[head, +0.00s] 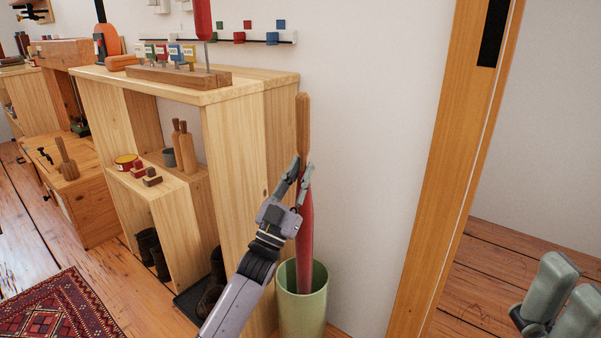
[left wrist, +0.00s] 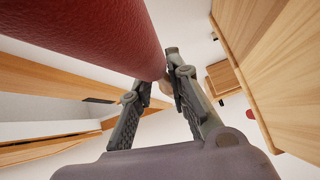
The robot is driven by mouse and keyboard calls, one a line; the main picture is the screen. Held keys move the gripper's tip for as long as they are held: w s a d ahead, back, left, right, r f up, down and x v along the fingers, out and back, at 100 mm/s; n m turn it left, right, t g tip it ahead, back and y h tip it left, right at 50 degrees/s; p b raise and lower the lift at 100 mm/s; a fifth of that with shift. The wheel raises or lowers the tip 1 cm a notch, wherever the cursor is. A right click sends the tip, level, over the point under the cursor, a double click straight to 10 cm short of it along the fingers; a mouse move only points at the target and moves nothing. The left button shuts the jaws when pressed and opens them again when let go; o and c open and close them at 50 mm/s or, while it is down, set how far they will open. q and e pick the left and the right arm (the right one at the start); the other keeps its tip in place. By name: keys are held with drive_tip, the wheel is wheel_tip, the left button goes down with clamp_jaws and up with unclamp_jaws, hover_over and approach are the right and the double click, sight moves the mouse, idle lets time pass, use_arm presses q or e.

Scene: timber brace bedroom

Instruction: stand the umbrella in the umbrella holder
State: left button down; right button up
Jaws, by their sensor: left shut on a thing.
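The umbrella (head: 305,230) has a red canopy and a wooden handle. It is upright beside the shelf unit, and its lower part goes down inside the rim of the green umbrella holder (head: 303,312). Its bottom end is hidden by the holder's front wall, so I cannot tell whether it touches the floor of the holder. My left gripper (head: 301,178) is shut on the umbrella near the base of the handle. In the left wrist view, the red canopy fills the upper left, close to the fingers. My right gripper (head: 563,305) is at the lower right, fingers apart and empty.
A wooden shelf unit (head: 235,150) stands just left of the umbrella, with boots low down and a wooden rack on top. A timber door post (head: 450,150) is to the right. A patterned rug (head: 60,310) lies at the lower left.

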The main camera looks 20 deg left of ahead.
use_arm(q)
drive_tip(key=shift+r, duration=0.1)
drive_tip(key=c, duration=1.4)
unclamp_jaws()
drive_tip(key=shift+c, duration=0.2)
drive_tip(key=shift+f, duration=0.25)
drive_tip(key=shift+s+f, duration=0.25)
drive_tip(key=v, duration=1.1)
drive_tip(key=shift+s, duration=0.15)
drive_tip(key=shift+r, duration=0.1)
